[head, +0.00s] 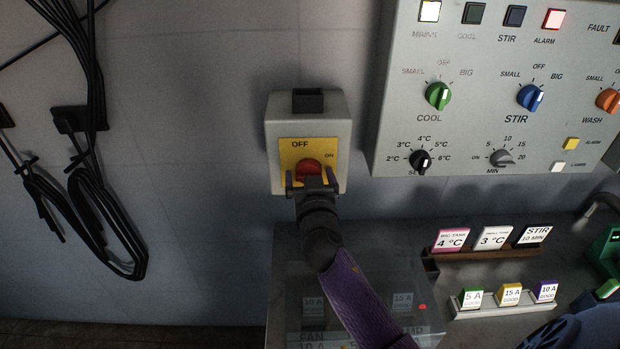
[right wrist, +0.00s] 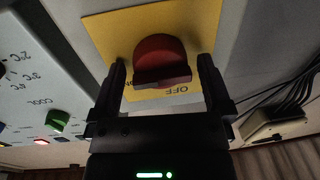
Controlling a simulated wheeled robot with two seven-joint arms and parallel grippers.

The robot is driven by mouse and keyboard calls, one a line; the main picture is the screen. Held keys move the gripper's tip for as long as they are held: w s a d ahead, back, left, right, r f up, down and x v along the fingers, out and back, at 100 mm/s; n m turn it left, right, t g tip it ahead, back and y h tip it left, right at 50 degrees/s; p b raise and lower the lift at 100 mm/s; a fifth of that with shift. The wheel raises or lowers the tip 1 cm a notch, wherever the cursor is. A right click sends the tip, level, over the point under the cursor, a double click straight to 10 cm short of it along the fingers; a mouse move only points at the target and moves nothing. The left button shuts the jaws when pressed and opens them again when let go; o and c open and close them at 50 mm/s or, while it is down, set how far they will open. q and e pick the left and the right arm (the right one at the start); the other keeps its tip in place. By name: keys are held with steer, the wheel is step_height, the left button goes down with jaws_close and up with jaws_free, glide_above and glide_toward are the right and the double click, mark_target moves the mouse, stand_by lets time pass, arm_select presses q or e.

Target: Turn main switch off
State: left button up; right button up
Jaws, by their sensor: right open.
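The main switch is a grey box (head: 335,112) on the wall with a yellow plate (head: 287,152) marked OFF and ON and a red knob (head: 308,166). My right gripper (head: 312,184) is in front of the knob and hides its lower part. In the right wrist view, the open fingers (right wrist: 162,85) stand either side of the red knob (right wrist: 160,58), with gaps beside it. The knob's grip bar lies crosswise between the fingers there. Which mark the knob points to, I cannot tell. My left gripper is not in view.
A control panel (head: 470,125) with knobs is to the right; its MAINS lamp (head: 429,11) and red ALARM lamp (head: 553,19) are lit. Black cables (head: 95,200) hang at left. A clear box (head: 290,255) and label racks (head: 500,305) are below. The wall between cables and switch is clear.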

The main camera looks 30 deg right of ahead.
steer(key=c, duration=1.1)
steer(key=n+p, duration=0.1)
steer(key=n, duration=0.3)
steer(key=shift+r+g+p, duration=0.15)
steer(key=shift+g+p, duration=0.15)
steer(key=n+p, duration=0.1)
steer(key=n, duration=0.3)
steer(key=n+p, duration=0.1)
steer(key=n, duration=0.4)
steer(key=shift+r+g+h+p, duration=0.1)
steer(key=shift+g+h+p, duration=0.2)
steer(key=shift+g+p, duration=0.1)
steer(key=shift+w+n+p, duration=0.1)
steer(key=shift+n+p, duration=0.3)
steer(key=shift+n, duration=1.5)
steer(key=shift+h, duration=0.3)
